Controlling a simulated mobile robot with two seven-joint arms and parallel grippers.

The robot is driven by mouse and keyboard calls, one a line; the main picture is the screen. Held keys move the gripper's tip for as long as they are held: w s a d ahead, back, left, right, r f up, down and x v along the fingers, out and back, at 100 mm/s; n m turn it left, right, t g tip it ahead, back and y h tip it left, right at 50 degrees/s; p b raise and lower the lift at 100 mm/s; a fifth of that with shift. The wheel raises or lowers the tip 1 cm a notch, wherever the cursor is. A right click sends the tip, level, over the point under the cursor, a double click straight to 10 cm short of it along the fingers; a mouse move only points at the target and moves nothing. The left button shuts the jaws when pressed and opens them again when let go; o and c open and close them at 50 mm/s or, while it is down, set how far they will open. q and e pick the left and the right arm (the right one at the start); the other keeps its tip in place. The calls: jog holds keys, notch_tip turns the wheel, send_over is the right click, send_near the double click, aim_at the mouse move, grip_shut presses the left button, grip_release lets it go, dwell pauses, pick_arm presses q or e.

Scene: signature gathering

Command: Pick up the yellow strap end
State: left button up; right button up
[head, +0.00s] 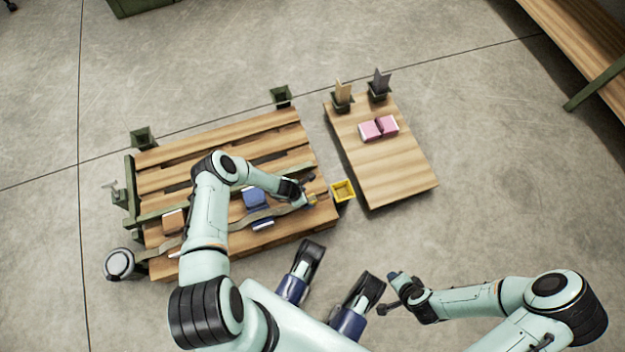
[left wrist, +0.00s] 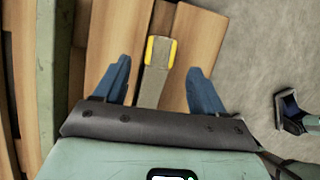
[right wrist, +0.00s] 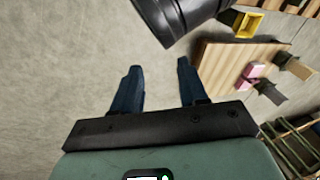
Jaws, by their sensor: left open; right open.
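The yellow strap end (left wrist: 161,51) shows in the left wrist view as a yellow-edged tip on a grey-tan strap (left wrist: 151,88). It lies over the wooden pallet slats. My left gripper (left wrist: 155,85) is open, with its blue fingers on either side of the strap, a gap on each side. In the head view the left gripper (head: 313,190) is over the right end of the pallet (head: 180,155), near the strap end (head: 312,199). My right gripper (head: 388,292) is open and empty over bare floor; its fingers (right wrist: 160,88) also show in the right wrist view.
A yellow open box (head: 343,190) stands just right of the pallet. A small wooden table (head: 395,170) holds pink blocks (head: 379,128) and two dark holders. A blue object (head: 256,197) and a brown block (head: 173,221) are on the pallet.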

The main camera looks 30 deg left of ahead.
aim_at(311, 198)
pick_arm(q)
jog(key=shift+w+d+f, duration=0.2)
jog(key=shift+f, duration=0.5)
jog(key=b+x, duration=0.3)
jog(key=x, duration=0.2)
jog(key=shift+w+d+b, duration=0.1)
jog(key=shift+w+b, duration=0.1)
jog(key=shift+b, duration=0.15)
jog(key=shift+r, duration=0.2)
jog(key=c, duration=1.1)
pick_arm(e)
jog(key=s+d+f+g, duration=0.1)
jog(key=s+f, duration=0.3)
jog(key=f, duration=0.2)
jog(key=shift+s+d+m+g, duration=0.2)
jog(key=shift+d+m+g, duration=0.1)
jog(key=shift+d, duration=0.05)
